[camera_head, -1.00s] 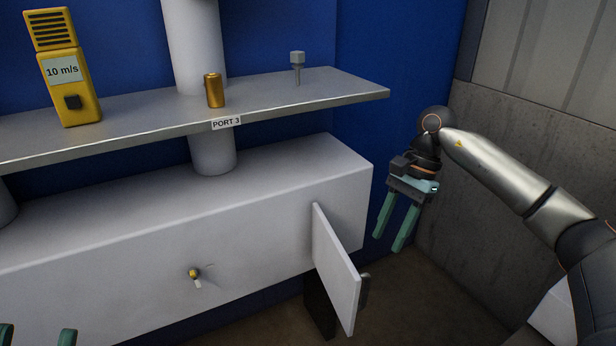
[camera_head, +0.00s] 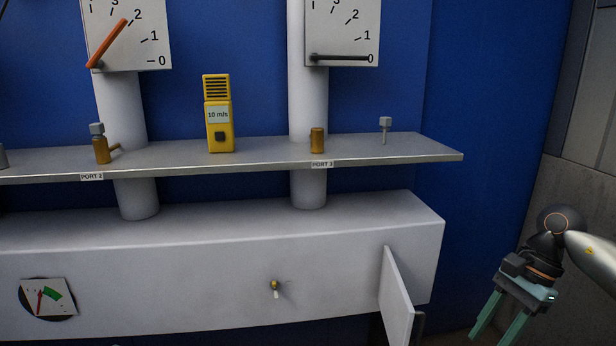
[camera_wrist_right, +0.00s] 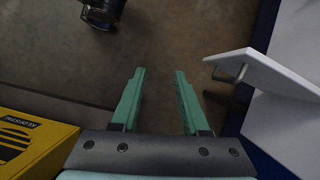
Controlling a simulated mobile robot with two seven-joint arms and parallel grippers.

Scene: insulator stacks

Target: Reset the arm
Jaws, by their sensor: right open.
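My right gripper (camera_head: 502,315) hangs at the lower right of the head view, fingers pointing down. It is right of the white cabinet and its open door, apart from both. In the right wrist view the right gripper (camera_wrist_right: 158,75) shows two green fingers spread apart with nothing between them. The silver right arm (camera_head: 597,262) comes in from the right edge. My left gripper is not in the head view now.
The open white door (camera_head: 396,297) juts from the white cabinet (camera_head: 200,255). The shelf (camera_head: 260,160) holds a yellow meter (camera_head: 219,115), brass fitting (camera_head: 317,140) and grey-headed bolt (camera_head: 385,128). A yellow box (camera_wrist_right: 30,145) and dark cylinder (camera_wrist_right: 104,12) show in the wrist view.

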